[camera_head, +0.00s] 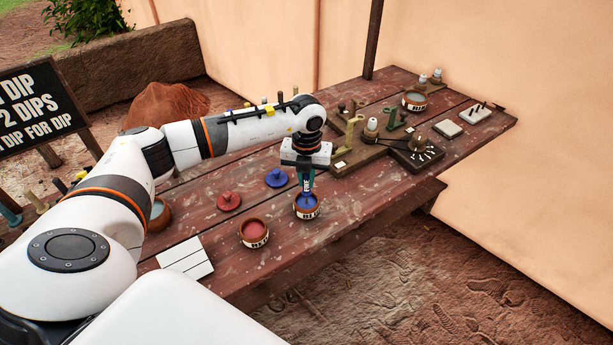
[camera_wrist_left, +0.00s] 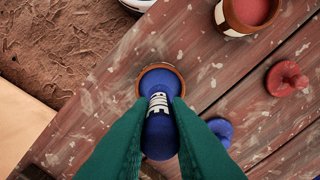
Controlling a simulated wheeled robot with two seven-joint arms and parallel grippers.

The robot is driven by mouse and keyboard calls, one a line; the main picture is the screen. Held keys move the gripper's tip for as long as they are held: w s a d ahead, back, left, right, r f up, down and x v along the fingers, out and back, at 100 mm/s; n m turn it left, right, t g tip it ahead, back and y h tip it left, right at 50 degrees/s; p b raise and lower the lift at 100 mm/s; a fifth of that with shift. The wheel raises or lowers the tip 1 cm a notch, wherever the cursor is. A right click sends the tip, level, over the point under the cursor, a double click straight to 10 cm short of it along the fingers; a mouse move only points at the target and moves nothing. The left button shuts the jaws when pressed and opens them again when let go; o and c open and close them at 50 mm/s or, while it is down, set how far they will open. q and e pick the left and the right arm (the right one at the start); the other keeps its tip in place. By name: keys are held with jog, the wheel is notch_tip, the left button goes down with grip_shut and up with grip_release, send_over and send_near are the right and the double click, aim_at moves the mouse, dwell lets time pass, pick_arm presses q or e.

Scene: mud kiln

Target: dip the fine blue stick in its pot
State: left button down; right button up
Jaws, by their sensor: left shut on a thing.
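My left gripper (camera_head: 307,183) is shut on the blue stick (camera_head: 307,190), which has a white label with dark lettering. The stick points down over the blue pot (camera_head: 307,208), a terracotta pot of blue with a white label. In the left wrist view the stick (camera_wrist_left: 159,128) sits between the green fingers (camera_wrist_left: 160,110), in front of the pot (camera_wrist_left: 172,70). Its lower end is at the pot's mouth; I cannot tell how deep it reaches. My right gripper is not in view.
A red pot (camera_head: 254,233) stands to the left of the blue pot. A red lid (camera_head: 229,201) and a blue lid (camera_head: 277,178) lie behind them. A white lined card (camera_head: 185,258) lies at the front left. Wooden trays with small tools (camera_head: 417,153) are at the right.

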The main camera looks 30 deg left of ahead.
pick_arm(q)
jog(key=shift+r, duration=0.15)
jog(key=shift+r+p, duration=2.35)
jog(key=shift+r, duration=1.1)
